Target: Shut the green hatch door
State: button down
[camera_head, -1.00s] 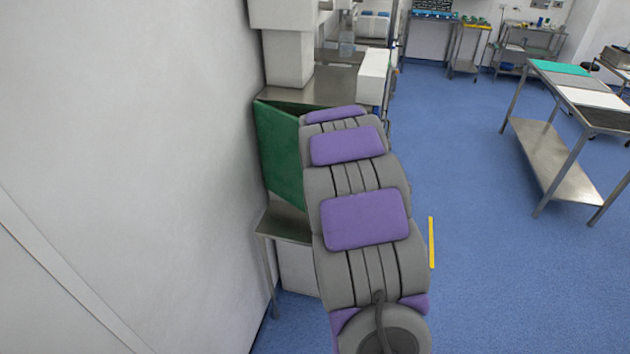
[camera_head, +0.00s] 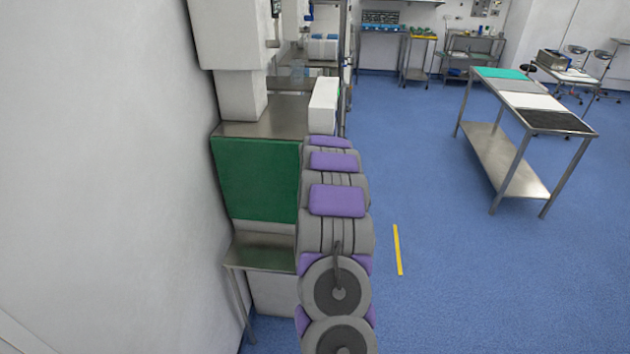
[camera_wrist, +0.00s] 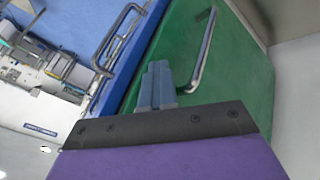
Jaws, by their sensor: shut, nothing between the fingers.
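The green hatch door (camera_head: 256,180) is a flat panel under the steel counter at the left in the head view. It looks flush or nearly flush with the cabinet front; I cannot tell whether it is fully shut. In the wrist view the green door (camera_wrist: 240,80) fills the middle and right, with a metal bar handle (camera_wrist: 205,50). My gripper (camera_wrist: 157,68) is shut and empty, its fingers over the green panel just left of the handle. I cannot tell whether they touch the door. In the head view my arm hides the gripper and the door's right edge.
A steel counter (camera_head: 285,114) lies above the door and a small steel shelf (camera_head: 262,252) below it. A white wall (camera_head: 110,150) stands close on the left. A steel table (camera_head: 530,104) stands at the right. Blue floor (camera_head: 440,220) between is open.

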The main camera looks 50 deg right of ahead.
jog(key=shift+w+d+r+h, duration=0.3)
jog(key=shift+w+r, duration=0.2)
jog(key=shift+r, duration=0.3)
jog(key=shift+d+r+t, duration=0.1)
jog(key=shift+r+t, duration=0.15)
jog(key=shift+t, duration=0.05)
jog(key=shift+r, duration=0.1)
jog(key=v, duration=1.6)
jog(key=shift+s+a+f+b, duration=0.2)
jog(key=shift+s+f+b, duration=0.15)
jog(key=shift+s+b, duration=0.1)
jog(key=shift+a, duration=0.1)
jog(key=shift+w, duration=0.1)
